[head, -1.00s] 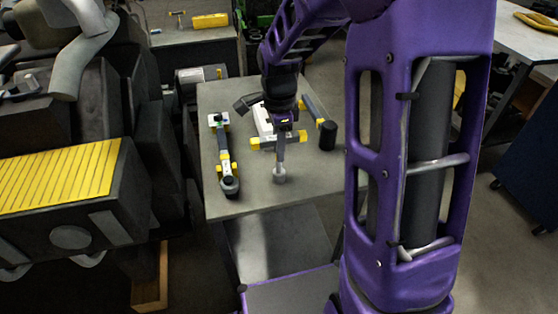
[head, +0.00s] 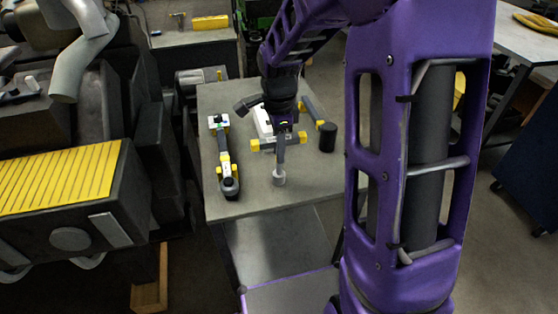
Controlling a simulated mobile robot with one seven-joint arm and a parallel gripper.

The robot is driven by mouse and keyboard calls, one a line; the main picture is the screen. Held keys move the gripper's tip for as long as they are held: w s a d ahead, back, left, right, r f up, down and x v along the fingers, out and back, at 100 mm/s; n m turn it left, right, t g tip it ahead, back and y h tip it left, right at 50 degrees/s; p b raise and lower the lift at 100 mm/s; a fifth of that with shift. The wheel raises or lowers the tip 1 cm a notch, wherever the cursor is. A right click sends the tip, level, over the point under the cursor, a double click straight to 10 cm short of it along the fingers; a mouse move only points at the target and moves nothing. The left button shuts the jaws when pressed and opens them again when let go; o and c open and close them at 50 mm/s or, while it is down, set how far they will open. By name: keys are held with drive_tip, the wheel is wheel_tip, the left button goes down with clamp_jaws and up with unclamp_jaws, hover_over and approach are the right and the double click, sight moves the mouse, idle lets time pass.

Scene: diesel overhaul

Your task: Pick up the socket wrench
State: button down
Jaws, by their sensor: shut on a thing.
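My gripper (head: 284,123) is over the grey workbench (head: 250,202), pointing down. It is shut on the upper part of a grey tool, which I take to be the socket wrench (head: 280,162). I cannot tell whether that end touches the bench top. The jaws and the gripped part are small and partly hidden by the arm.
A long black-and-yellow tool (head: 225,162) lies to the left. Behind the gripper are a white-and-yellow item (head: 263,121) and a yellow-ended bar (head: 310,112). A black cylinder (head: 328,137) stands to the right. The engine (head: 70,237) is left of the bench.

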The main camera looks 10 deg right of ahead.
wheel_tip(320, 180, up, 10)
drive_tip(key=shift+r+p, duration=0.1)
drive_tip(key=shift+p, duration=0.4)
drive_tip(key=c, duration=1.3)
unclamp_jaws()
clamp_jaws()
